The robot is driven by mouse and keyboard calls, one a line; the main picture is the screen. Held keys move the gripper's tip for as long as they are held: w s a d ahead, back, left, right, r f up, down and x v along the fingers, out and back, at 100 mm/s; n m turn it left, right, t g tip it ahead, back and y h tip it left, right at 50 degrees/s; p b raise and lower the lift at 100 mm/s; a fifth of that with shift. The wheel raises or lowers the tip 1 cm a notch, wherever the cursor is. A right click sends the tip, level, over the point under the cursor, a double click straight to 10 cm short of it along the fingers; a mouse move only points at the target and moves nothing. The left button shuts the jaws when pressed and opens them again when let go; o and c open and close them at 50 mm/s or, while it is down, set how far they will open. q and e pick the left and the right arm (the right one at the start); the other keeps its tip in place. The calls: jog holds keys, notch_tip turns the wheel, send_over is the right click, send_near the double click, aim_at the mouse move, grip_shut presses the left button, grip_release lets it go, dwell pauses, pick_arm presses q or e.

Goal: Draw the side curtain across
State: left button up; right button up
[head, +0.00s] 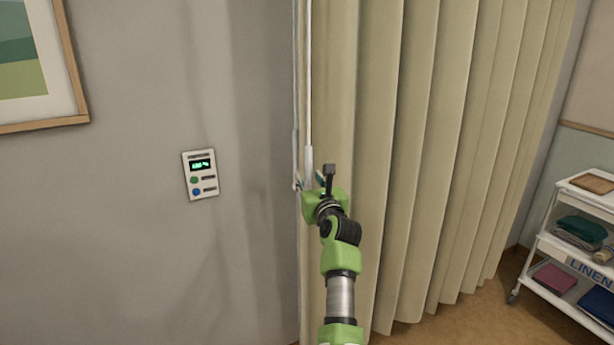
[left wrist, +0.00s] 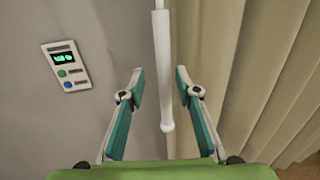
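The beige side curtain (head: 430,150) hangs in folds from the middle to the right of the head view. It also fills the right of the left wrist view (left wrist: 270,80). A white pull wand (head: 309,158) hangs at the curtain's left edge, with a thicker handle at its lower end. My left gripper (head: 309,181) is at the handle. In the left wrist view the handle (left wrist: 163,70) shows between the two open teal fingers (left wrist: 160,72), with a gap on each side. The curtain's top and rail are out of view. My right gripper is not in view.
A wall panel (head: 200,175) with a green display is on the grey wall left of the wand. A framed picture (head: 75,90) hangs at the upper left. A white linen cart (head: 548,240) stands right of the curtain. The wall left of the curtain is otherwise bare.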

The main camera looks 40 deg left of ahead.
pick_arm(q)
jog(key=v, duration=0.3)
jog(key=shift+s+d, duration=0.2)
jog(key=shift+s, duration=0.05)
dwell(0.4)
